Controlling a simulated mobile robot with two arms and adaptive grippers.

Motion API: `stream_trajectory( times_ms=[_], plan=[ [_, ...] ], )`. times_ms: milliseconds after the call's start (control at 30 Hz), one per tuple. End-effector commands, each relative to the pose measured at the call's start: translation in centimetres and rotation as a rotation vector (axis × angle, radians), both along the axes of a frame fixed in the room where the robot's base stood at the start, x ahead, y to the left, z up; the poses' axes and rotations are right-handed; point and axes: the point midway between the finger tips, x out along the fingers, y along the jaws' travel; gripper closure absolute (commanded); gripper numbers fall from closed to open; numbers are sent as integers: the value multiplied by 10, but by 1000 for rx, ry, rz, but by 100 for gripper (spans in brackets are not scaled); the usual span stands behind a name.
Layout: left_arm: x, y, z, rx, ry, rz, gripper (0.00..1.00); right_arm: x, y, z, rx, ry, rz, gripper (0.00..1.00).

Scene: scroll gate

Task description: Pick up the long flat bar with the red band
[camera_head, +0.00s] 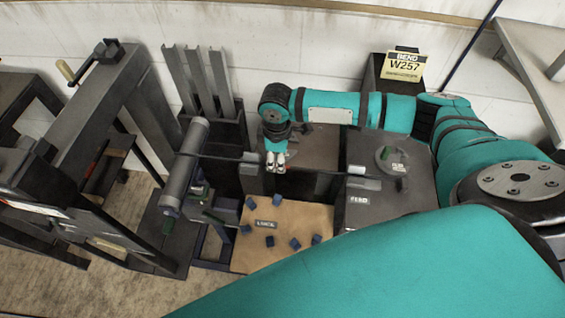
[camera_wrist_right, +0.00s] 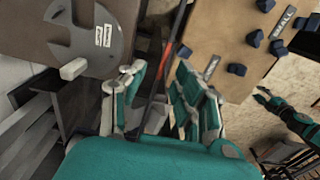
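The long flat bar (camera_wrist_right: 158,84) is dark and narrow in the right wrist view, with a red band (camera_wrist_right: 172,56) around it. It runs through the gap between the fingers of my right gripper (camera_wrist_right: 163,92), which is open. The fingers stand on either side of the bar, with space between; I cannot tell how far below the fingertips it lies. In the head view my right gripper (camera_head: 277,162) hangs low over the dark bench, and the red band does not show. A small teal hand, seemingly my left gripper (camera_wrist_right: 278,106), shows at the right of the wrist view.
A tan board (camera_head: 285,218) with several blue blocks and a label lies in front. A dark box with a round grey disc (camera_head: 391,159) stands to the right. A grey roller (camera_head: 185,165) and upright channels (camera_head: 205,85) are on the left. A yellow sign (camera_head: 403,66) stands behind.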

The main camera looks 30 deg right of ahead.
Motion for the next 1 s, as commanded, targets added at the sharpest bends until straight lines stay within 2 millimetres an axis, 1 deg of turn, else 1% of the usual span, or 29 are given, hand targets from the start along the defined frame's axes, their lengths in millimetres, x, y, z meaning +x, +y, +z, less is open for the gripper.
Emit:
stream_trajectory(
  times_ms=[33, 100, 333, 367, 500, 600, 1000],
  plan=[
    [0, 0, 2, 0, 0, 0, 60, -1, 0, -5, 0, 3, 0, 68],
    [0, 0, 2, 0, 0, 0, 60, -1, 0, -10, -1, 2, 0, 68],
    [0, 0, 2, 0, 0, 0, 60, 0, 0, -12, -1, -1, 1, 68],
    [0, 0, 2, 0, 0, 0, 60, 0, 0, -12, -1, -1, 1, 71],
    [0, 0, 2, 0, 0, 0, 60, 0, 0, -11, -1, -1, 1, 89],
    [0, 0, 2, 0, -1, 1, 60, 0, 0, -11, -1, -1, 1, 100],
    [0, 0, 2, 0, 0, 1, 60, 0, 0, -10, 0, -1, 0, 100]
  ],
)
